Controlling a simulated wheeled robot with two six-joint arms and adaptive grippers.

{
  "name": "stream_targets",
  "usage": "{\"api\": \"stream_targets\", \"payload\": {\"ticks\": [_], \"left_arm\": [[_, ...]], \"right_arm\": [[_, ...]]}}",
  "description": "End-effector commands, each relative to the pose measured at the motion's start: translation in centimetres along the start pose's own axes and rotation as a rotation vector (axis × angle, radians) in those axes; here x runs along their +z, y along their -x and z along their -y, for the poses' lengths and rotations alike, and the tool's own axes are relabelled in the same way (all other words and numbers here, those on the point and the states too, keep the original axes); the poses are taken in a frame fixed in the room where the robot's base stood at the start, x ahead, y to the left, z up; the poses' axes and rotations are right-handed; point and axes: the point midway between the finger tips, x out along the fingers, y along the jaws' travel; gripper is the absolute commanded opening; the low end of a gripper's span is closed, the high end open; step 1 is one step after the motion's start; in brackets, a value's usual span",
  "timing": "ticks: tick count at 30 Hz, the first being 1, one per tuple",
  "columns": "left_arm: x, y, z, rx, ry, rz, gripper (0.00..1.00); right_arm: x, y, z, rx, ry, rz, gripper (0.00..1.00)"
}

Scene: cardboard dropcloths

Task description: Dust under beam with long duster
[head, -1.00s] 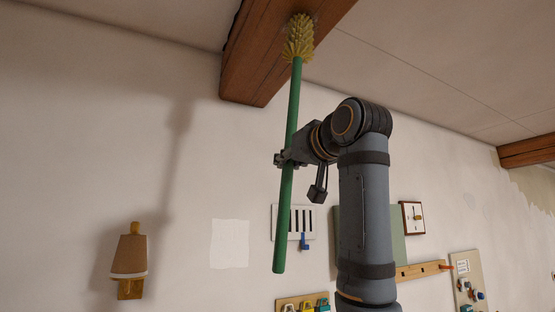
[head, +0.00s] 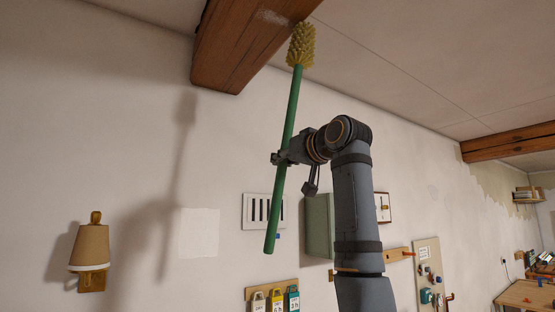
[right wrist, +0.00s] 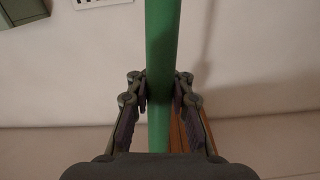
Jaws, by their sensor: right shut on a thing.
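The long duster has a green pole (head: 286,150) and a yellow bristle head (head: 301,46). My right gripper (head: 279,158) is shut around the middle of the pole, which stands nearly upright with a slight tilt. In the right wrist view the pole (right wrist: 162,60) runs between the two fingers (right wrist: 161,92). The wooden beam (head: 236,50) is at the top. The bristle head overlaps the beam's right lower edge in the picture; I cannot tell whether they touch. A pale dusty patch (head: 272,17) shows on the beam's underside. My left gripper is out of view.
A wall lamp (head: 90,250) hangs at the lower left. A vent (head: 262,211), a green cabinet (head: 319,226) and a rack with tags (head: 274,297) are on the wall below. Another beam (head: 508,142) crosses at the right. The ceiling between the beams is clear.

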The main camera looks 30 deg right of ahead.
Motion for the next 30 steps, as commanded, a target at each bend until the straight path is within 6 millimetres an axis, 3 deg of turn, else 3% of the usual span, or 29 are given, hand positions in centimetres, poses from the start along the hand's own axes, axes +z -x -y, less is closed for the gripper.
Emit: {"api": "stream_targets", "payload": {"ticks": [15, 24, 30], "left_arm": [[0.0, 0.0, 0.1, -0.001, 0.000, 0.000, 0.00], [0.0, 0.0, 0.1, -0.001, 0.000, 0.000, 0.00], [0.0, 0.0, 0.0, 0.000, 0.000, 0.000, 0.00]], "right_arm": [[0.6, -1.2, 7.8, -0.003, 0.001, 0.001, 0.00], [0.7, -1.4, 9.1, -0.002, 0.002, 0.001, 0.00], [1.0, -2.0, 12.4, -0.004, 0.002, 0.002, 0.00]]}}
